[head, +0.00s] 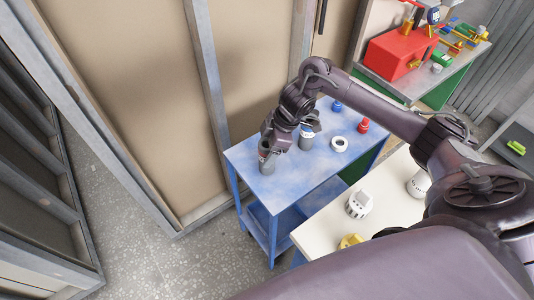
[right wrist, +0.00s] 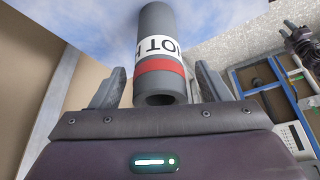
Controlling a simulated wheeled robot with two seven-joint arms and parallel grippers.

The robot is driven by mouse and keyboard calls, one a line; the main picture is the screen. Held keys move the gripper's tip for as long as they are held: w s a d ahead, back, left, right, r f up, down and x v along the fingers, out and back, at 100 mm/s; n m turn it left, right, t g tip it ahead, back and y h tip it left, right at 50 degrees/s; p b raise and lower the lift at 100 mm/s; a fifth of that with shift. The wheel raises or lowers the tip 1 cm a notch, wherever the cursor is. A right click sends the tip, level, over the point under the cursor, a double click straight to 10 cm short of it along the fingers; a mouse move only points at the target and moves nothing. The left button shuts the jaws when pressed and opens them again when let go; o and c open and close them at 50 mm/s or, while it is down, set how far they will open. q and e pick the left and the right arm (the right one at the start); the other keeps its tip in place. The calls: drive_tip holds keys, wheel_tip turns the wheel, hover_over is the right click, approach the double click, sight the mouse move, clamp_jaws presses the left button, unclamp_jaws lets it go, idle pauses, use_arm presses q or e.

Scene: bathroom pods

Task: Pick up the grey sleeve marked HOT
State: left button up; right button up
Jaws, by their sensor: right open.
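In the right wrist view, the grey sleeve marked HOT (right wrist: 153,22) is a hollow tube with a white label, black letters and a red band. Its open end faces my camera. My right gripper (right wrist: 159,88) is open, with one finger on each side of the sleeve and a visible gap on both sides. In the head view my right gripper (head: 288,136) is over the blue cart. Two grey cylinders, one at the left (head: 267,160) and one farther right (head: 306,140), stand there, partly hidden by the gripper. Their labels are too small to read.
The blue cart top (head: 290,183) also holds a white ring (head: 339,144), a red piece (head: 363,125) and a blue piece (head: 336,106). A cream table (head: 320,237) with white and yellow parts stands in front. A beige panel wall (head: 150,90) rises behind the cart.

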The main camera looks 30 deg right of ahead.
drive_tip(key=shift+x, duration=0.8)
drive_tip(key=c, duration=1.1)
drive_tip(key=shift+o, duration=0.2)
